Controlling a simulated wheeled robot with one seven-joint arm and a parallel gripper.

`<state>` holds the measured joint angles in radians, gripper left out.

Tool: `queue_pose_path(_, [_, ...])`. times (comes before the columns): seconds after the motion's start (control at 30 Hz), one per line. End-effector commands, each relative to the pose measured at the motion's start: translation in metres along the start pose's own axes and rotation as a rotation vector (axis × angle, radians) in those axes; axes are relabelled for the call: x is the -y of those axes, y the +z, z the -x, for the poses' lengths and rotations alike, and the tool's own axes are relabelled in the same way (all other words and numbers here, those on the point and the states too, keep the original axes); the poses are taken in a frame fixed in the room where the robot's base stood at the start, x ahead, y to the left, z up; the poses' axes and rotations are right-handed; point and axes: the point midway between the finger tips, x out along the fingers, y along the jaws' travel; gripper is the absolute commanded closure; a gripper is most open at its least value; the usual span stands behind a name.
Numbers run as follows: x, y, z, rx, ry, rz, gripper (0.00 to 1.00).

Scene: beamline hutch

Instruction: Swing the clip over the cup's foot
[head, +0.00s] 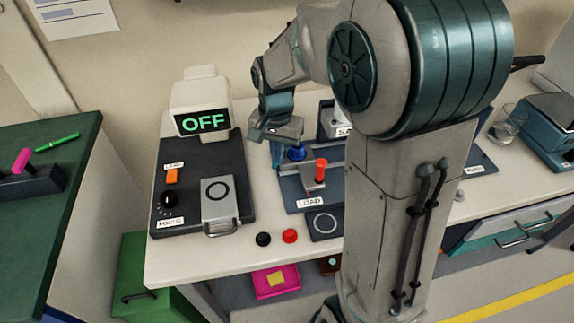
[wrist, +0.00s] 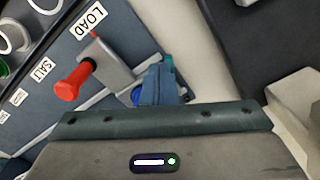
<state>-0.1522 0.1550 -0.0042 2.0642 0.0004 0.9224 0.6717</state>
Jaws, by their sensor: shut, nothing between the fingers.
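A grey swing arm with a red knob (head: 321,168), which looks like the clip, sits on the dark plate behind the LOAD label. The red knob (wrist: 70,82) also shows in the wrist view, left of my fingers. A blue round piece (head: 297,153), possibly the cup, is just behind and left of the red knob. In the wrist view the blue piece (wrist: 137,97) is mostly hidden by my fingers, so its foot cannot be made out. My gripper (head: 277,154) is shut and empty, just left of the blue piece. Its fingers (wrist: 161,75) also show in the wrist view.
A dark box with an OFF display (head: 203,123) and a FOCUS dial panel (head: 180,205) stands to the left. Black (head: 263,239) and red (head: 289,236) buttons are at the bench's front. My arm hides part of the bench. A teal machine (head: 545,125) stands at right.

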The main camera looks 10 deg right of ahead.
Motion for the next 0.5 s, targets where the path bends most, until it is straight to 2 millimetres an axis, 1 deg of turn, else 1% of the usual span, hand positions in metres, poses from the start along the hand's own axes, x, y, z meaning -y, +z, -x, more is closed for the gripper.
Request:
queue_pose_path(0.27, [0.0008,0.0012,-0.0011,0.003,0.001,0.002,1.00])
queue_pose_path(0.5, [0.0099,0.0007,-0.0004,0.002,0.001,0.003,1.00])
